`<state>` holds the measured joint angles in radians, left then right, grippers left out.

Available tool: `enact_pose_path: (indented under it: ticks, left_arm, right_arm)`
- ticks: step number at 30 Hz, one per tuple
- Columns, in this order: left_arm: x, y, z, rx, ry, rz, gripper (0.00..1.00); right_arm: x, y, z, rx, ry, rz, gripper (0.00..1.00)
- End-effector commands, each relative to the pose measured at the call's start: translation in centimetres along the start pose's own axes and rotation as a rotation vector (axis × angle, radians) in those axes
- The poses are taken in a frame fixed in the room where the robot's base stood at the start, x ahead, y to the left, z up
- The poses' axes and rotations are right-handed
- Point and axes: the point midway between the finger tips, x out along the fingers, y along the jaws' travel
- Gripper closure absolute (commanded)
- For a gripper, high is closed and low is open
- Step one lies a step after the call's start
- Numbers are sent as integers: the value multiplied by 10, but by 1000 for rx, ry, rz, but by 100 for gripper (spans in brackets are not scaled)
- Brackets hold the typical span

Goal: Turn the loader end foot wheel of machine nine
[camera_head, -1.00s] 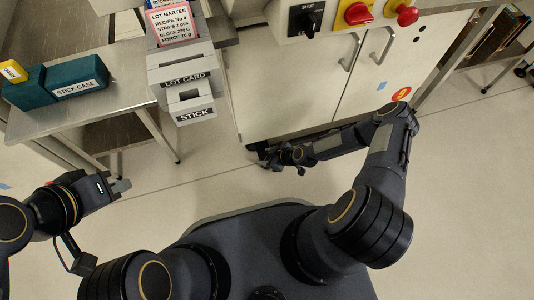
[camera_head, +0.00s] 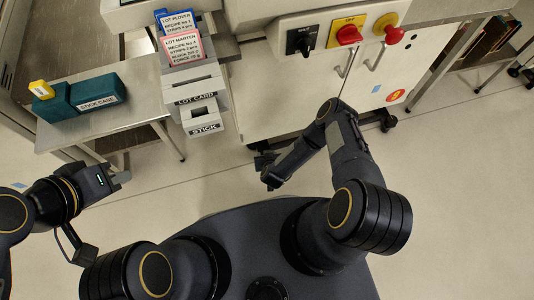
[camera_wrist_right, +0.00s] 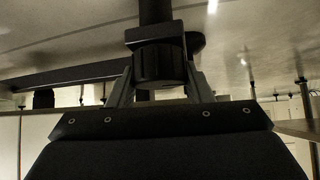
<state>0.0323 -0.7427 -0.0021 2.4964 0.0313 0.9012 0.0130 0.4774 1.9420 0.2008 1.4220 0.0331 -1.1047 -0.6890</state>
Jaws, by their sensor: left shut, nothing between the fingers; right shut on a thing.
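Machine nine (camera_head: 290,85) is a pale cabinet with an orange number disc (camera_head: 395,96) on its front. In the right wrist view a dark ribbed foot wheel (camera_wrist_right: 160,65) sits on a thick dark post under the machine. My right gripper (camera_wrist_right: 160,88) is shut on this wheel, a finger on each side. In the head view my right forearm reaches down to the machine's lower left corner, where a dark foot (camera_head: 262,160) partly shows; the fingers cannot be made out there. My left gripper (camera_head: 122,178) is shut and empty, away from the machine.
A steel table (camera_head: 120,112) with a teal stick case (camera_head: 85,97) stands at left. A caster (camera_head: 385,120) is at the right. The floor in front is open.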

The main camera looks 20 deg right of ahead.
Motion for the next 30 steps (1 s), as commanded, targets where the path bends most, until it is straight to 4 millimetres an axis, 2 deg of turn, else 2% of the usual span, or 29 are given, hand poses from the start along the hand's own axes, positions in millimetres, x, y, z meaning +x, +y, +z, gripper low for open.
enact_pose_path:
  ticks: [15, 30]
  left_arm:
    - [-3, 2, -2, 0, 0, 0, 100]
    - [-3, 2, -2, 0, 0, 0, 100]
  right_arm:
    - [2, -1, -2, 226, 6, 222, 77]
    - [1, 0, -2, 260, 6, 257, 77]
